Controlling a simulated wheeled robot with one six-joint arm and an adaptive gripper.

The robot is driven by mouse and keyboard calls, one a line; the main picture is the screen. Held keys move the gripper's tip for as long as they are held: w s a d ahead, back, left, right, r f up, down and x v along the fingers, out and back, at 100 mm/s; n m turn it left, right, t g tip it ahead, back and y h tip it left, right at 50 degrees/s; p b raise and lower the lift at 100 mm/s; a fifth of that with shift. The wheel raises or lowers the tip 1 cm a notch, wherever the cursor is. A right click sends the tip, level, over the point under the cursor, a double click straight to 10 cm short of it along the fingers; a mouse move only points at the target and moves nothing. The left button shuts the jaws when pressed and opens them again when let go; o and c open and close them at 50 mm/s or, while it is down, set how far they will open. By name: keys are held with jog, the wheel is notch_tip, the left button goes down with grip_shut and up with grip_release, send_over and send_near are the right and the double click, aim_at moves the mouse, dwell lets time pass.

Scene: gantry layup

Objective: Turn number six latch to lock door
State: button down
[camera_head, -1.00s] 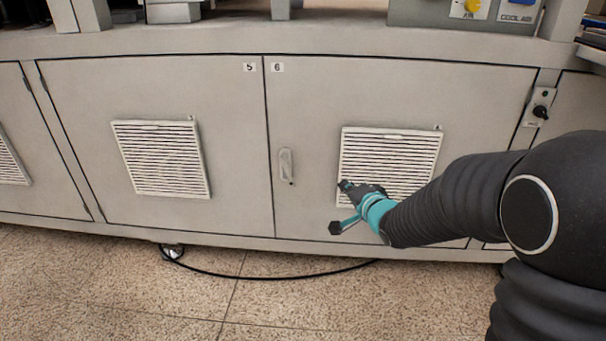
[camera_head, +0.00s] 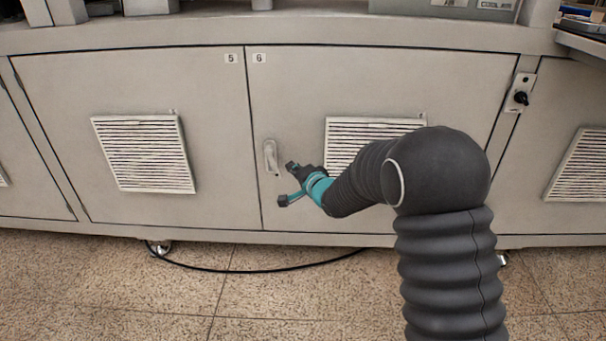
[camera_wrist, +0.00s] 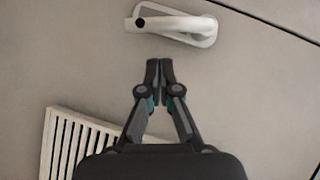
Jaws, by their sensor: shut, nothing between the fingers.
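The number six door (camera_head: 300,90) is closed flush with the cabinet front and carries a small "6" label (camera_head: 259,58). Its latch (camera_head: 270,157) is a pale handle on an oval plate near the door's left edge, standing upright in the head view. In the wrist view the latch (camera_wrist: 172,24) lies across the top, with a dark round spot at its left end. My gripper (camera_head: 288,166) is to the right of the latch in the head view. In the wrist view my gripper (camera_wrist: 160,64) is shut and empty, its fingertips pointing at the latch with a gap between.
The number five door (camera_head: 140,90) is closed on the left. A vent grille (camera_head: 345,135) on door six is partly hidden by my arm. A dark knob switch (camera_head: 520,97) is on the right. A black cable (camera_head: 270,270) lies on the floor below.

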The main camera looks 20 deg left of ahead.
aim_at(276, 171)
jog(key=shift+s+a+f, duration=0.1)
jog(key=shift+a+f, duration=0.15)
jog(key=shift+a, duration=0.45)
jog(key=shift+a+f, duration=0.2)
jog(key=shift+a, duration=0.5)
jog(key=shift+s+a+f+m+y+b, duration=0.2)
jog(key=shift+a+f+m+y+b, duration=0.25)
jog(key=shift+a+f+b, duration=0.55)
jog(key=shift+d+r, duration=0.2)
jog(key=shift+r, duration=0.1)
jog(key=shift+d, duration=0.1)
